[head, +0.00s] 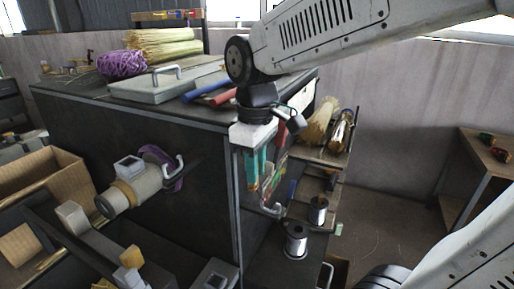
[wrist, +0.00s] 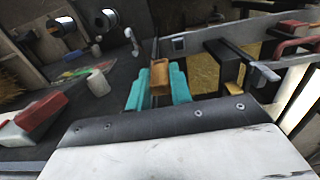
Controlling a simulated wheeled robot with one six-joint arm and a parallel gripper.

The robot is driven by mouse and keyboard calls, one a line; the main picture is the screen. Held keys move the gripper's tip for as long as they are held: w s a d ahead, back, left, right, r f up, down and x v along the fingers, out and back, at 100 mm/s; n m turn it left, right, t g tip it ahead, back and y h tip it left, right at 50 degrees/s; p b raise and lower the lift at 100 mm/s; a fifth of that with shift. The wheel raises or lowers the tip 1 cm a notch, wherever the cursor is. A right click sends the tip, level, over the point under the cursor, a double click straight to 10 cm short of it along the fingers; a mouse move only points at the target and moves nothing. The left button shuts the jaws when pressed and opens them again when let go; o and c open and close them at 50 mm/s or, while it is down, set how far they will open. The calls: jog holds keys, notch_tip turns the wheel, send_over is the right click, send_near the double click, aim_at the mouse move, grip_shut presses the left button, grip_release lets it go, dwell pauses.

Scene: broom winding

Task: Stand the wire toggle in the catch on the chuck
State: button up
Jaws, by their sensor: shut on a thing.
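My gripper (head: 258,186) points down in front of the dark cabinet's right corner, its teal fingers shut. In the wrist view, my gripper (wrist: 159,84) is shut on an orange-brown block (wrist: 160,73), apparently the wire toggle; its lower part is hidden. The pale, round chuck (head: 143,186) sticks out from the cabinet's front at left, well apart from my gripper. A small grey square holder, apparently the catch (head: 130,166), sits on top of the chuck. I cannot make out the chuck in the wrist view.
Wire spools (head: 296,240) stand on the bench at right, below my gripper. A bent grey handle (head: 271,209) is close below the fingers. A cardboard box (head: 55,172) is at far left.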

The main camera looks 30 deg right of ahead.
notch_tip(320, 180, down, 14)
jog(key=shift+f, duration=0.2)
dwell(0.5)
dwell(1.3)
jog(key=s+a+r, duration=0.1)
jog(key=a+r, duration=0.2)
jog(key=a, duration=0.5)
notch_tip(320, 180, up, 25)
jog(key=w+a, duration=0.2)
jog(key=a, duration=0.1)
jog(key=w+a, duration=0.9)
jog(key=w, duration=0.1)
notch_tip(320, 180, down, 8)
jog(key=shift+d, duration=0.15)
dwell(0.9)
dwell(0.8)
